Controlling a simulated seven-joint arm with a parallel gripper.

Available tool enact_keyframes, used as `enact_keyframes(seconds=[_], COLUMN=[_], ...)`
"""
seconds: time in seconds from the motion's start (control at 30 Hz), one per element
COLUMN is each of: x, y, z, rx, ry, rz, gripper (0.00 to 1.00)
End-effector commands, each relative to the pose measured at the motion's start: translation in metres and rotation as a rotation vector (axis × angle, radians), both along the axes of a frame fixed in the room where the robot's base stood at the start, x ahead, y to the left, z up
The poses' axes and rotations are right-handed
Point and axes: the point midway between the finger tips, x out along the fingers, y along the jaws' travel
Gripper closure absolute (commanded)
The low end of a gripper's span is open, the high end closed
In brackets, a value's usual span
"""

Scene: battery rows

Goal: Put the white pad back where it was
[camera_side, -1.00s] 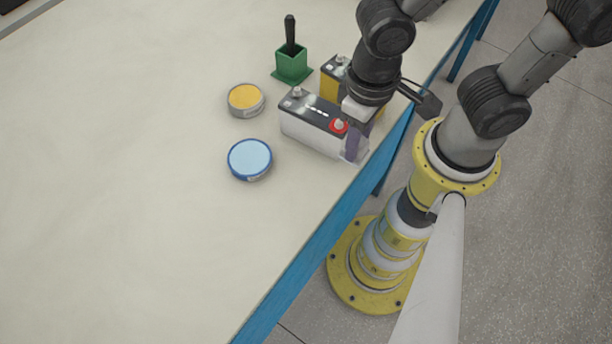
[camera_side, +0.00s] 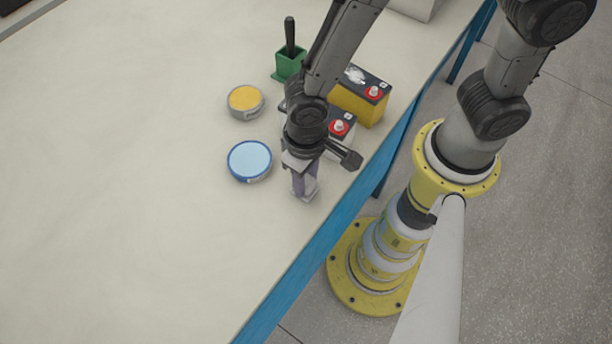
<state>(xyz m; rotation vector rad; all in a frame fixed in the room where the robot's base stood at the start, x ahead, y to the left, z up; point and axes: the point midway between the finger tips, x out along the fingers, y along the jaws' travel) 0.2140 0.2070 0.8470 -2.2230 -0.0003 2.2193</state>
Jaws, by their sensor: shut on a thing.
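My gripper (camera_side: 303,190) is at the near side of the table, to the right of and slightly below the blue-rimmed tin. It points down and is shut on a small pale thing, which I take to be the white pad (camera_side: 310,194). The fingers hide most of the pad, and I cannot tell whether it touches the table. A white battery (camera_side: 346,138) with a dark top and a red-ringed terminal stands behind my gripper, largely hidden by it. A yellow battery (camera_side: 347,101) with a dark top stands beyond it, with a pale patch on its top.
A round tin with a yellow top (camera_side: 245,100) and a blue-rimmed tin with a light blue top (camera_side: 249,160) stand to the left. A green holder (camera_side: 288,66) with a black handle is at the back. The table (camera_side: 120,200) is clear at left and front.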

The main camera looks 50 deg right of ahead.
Motion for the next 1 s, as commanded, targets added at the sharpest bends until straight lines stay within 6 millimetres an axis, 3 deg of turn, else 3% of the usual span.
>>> enact_keyframes(seconds=[0.37,0.4,0.53,0.83,1.0], x=[0.000,0.000,0.000,0.000,0.001], y=[0.000,0.000,0.000,0.000,0.001], z=[-0.004,-0.004,-0.003,-0.002,0.013], rx=[-0.001,-0.001,-0.001,0.000,0.003], ry=[0.001,0.001,0.001,0.000,-0.003], rz=[0.000,0.000,0.000,0.000,0.000], gripper=[1.00,0.56,0.34,0.34,0.34])
